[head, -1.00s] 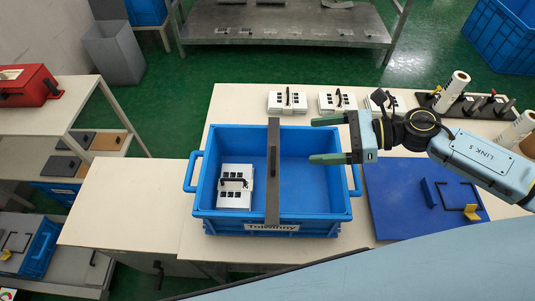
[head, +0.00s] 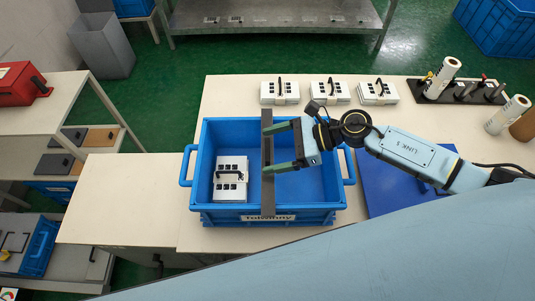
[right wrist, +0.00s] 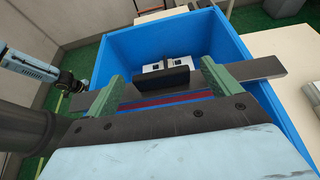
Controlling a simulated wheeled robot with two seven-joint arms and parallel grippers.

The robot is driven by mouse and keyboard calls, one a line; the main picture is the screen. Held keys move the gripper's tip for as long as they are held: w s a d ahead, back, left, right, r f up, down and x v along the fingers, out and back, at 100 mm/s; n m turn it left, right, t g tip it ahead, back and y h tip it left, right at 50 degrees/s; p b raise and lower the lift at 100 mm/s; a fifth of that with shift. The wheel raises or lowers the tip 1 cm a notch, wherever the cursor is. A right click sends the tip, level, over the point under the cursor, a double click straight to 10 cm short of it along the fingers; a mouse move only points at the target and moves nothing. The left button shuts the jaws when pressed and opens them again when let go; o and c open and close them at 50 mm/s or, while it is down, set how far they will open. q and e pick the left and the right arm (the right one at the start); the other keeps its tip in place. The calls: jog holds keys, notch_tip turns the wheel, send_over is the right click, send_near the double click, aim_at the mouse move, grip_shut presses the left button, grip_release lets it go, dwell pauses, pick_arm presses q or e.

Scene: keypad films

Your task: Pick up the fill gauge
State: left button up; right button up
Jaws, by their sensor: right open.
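The fill gauge (head: 268,197) is a dark grey bar lying across the rims of the blue crate (head: 317,215), front to back near its middle. In the right wrist view the bar (right wrist: 258,68) has a black handle (right wrist: 163,78). My right gripper (head: 269,149) is open over the bar. In the right wrist view its green fingers (right wrist: 162,87) stand on either side of the handle, with nothing clearly gripped. In the head view the fingers partly hide the handle. My left gripper is out of view.
A white keypad stack (head: 230,192) with a black handle sits in the crate's left half; the right half is empty. Several similar stacks (head: 330,93) stand behind. A blue mat (head: 378,190) lies right, partly under my arm. A tool rack (head: 465,92) stands back right.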

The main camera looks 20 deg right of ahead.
jog(key=shift+x, duration=0.95)
jog(key=shift+c, duration=0.3)
jog(key=shift+r, duration=0.1)
jog(key=c, duration=1.2)
jog(key=shift+r, duration=0.1)
